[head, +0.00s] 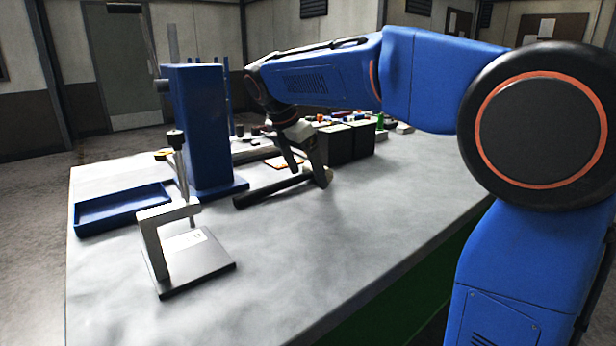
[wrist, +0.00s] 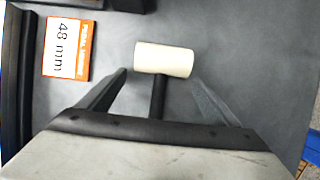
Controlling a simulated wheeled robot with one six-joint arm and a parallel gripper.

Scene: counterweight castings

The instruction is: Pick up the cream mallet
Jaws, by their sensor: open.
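The cream mallet has a pale cylindrical head (wrist: 164,60) and a dark handle. In the wrist view the head lies crosswise just beyond my fingertips, and the handle (wrist: 158,95) runs back between the two fingers. In the head view the mallet's dark handle (head: 265,190) lies on the grey table, pointing left. My gripper (head: 302,166) is low over the head end of the mallet, with its fingers pointing down. It also shows in the wrist view (wrist: 159,76), where the fingers are open with gaps on both sides of the handle. Part of the handle is hidden by the gripper body.
An orange-edged "48 mm" card (wrist: 66,48) lies left of the mallet. Black bins (head: 342,143) stand behind my gripper. A blue column (head: 197,130), a blue tray (head: 120,210) and a clamp stand (head: 195,262) are to the left. The table's front right is clear.

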